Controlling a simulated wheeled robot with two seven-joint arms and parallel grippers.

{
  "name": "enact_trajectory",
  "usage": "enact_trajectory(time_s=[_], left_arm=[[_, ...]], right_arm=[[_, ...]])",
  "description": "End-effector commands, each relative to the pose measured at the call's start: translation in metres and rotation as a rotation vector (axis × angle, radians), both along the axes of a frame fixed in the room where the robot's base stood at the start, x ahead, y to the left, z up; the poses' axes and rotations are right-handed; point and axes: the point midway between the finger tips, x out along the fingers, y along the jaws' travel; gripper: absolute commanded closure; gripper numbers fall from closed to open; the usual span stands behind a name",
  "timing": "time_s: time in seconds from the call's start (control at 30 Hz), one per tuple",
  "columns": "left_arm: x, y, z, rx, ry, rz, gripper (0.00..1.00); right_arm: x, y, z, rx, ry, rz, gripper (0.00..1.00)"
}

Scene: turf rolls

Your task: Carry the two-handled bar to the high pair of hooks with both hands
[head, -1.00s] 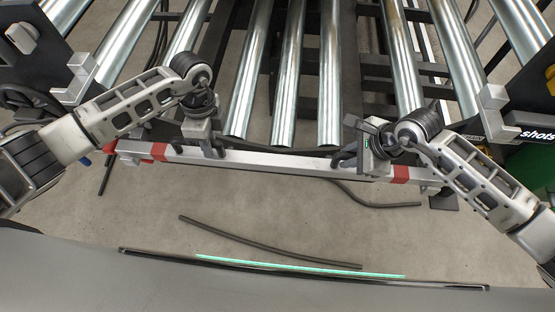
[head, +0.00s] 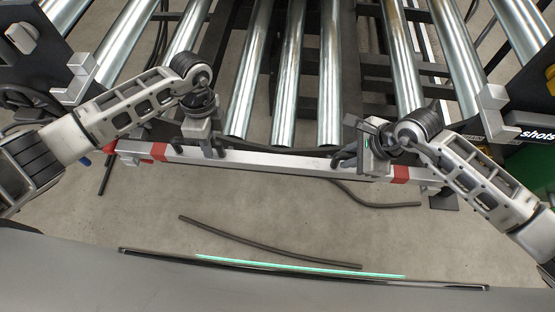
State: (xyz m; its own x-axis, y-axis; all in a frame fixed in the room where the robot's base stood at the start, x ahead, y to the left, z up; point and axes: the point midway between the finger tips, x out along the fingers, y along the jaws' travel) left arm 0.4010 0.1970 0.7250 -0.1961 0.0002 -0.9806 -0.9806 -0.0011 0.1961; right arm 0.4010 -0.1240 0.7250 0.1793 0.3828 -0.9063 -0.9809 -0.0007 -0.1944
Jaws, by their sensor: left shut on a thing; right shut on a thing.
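The two-handled bar (head: 270,164) is a long silver bar with red bands near both ends. It spans the head view from left to right, slightly lower on the right. My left gripper (head: 212,150) is shut on its left handle, and my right gripper (head: 345,158) is shut on its right handle. The handles are mostly hidden by the grippers. A light grey stepped hook-like bracket (head: 82,76) is on the dark upright at the left, and another (head: 493,106) is at the right. I cannot tell whether these are the high pair.
Shiny metal rollers (head: 290,75) on a dark frame fill the area beyond the bar. A dark cable or hose (head: 265,245) lies on the concrete floor on the near side. A dark wheel (head: 25,100) is at the left. A green object (head: 523,165) is at the right edge.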

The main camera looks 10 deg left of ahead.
Motion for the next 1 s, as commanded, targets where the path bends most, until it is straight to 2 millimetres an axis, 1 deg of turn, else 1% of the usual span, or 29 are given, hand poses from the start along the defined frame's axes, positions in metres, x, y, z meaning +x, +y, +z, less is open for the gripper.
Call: enact_trajectory(time_s=[0.43,0.63,0.77,1.0], left_arm=[[0.001,0.0,0.001,-0.001,-0.003,0.001,1.0],[0.002,0.0,0.005,-0.003,-0.005,0.001,1.0],[0.002,0.0,0.013,-0.003,-0.005,0.002,1.0],[0.002,0.0,0.036,-0.002,-0.004,0.001,1.0]], right_arm=[[0.0,-0.001,0.001,-0.001,-0.001,-0.001,1.0],[0.002,0.0,0.005,0.002,-0.005,-0.001,1.0],[0.002,0.0,0.012,0.002,-0.005,-0.001,1.0],[0.001,0.0,0.035,0.002,-0.004,-0.001,1.0]])
